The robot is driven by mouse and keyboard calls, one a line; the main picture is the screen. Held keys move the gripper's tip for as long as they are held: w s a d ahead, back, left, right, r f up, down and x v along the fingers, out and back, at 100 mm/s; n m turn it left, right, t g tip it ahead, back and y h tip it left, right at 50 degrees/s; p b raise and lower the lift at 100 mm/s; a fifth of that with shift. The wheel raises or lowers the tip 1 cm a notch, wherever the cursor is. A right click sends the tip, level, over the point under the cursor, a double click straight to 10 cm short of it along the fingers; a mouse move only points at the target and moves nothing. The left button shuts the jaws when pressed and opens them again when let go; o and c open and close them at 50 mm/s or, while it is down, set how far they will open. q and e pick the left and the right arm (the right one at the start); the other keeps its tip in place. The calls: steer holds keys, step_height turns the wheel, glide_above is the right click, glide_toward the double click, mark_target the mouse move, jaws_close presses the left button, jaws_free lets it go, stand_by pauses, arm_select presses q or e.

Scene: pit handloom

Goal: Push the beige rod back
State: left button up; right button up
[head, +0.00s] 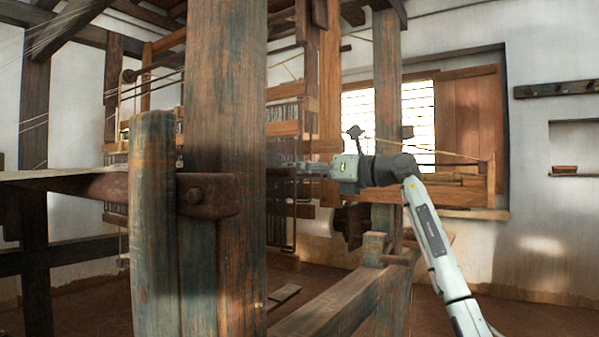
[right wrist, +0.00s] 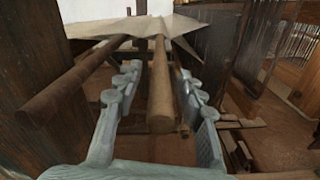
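The beige rod (right wrist: 161,90) runs lengthwise through the middle of the right wrist view, with its rounded near end facing me. My right gripper (right wrist: 157,82) is open, with one finger on each side of the rod; small gaps show, and I cannot tell whether either finger touches it. In the head view my right gripper (head: 288,168) reaches left into the loom beside the big wooden post, which may hide its tips. I cannot make out the rod in the head view. My left gripper is not in view.
A darker wooden bar (right wrist: 75,80) lies left of the rod, and pale cloth (right wrist: 150,26) spreads at its far end. In the head view a thick post (head: 226,130) stands just left of the gripper. A low beam (head: 335,303) runs below my right arm.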

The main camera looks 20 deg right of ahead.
steer(key=shift+w, duration=0.1)
jaws_close()
stand_by(0.3)
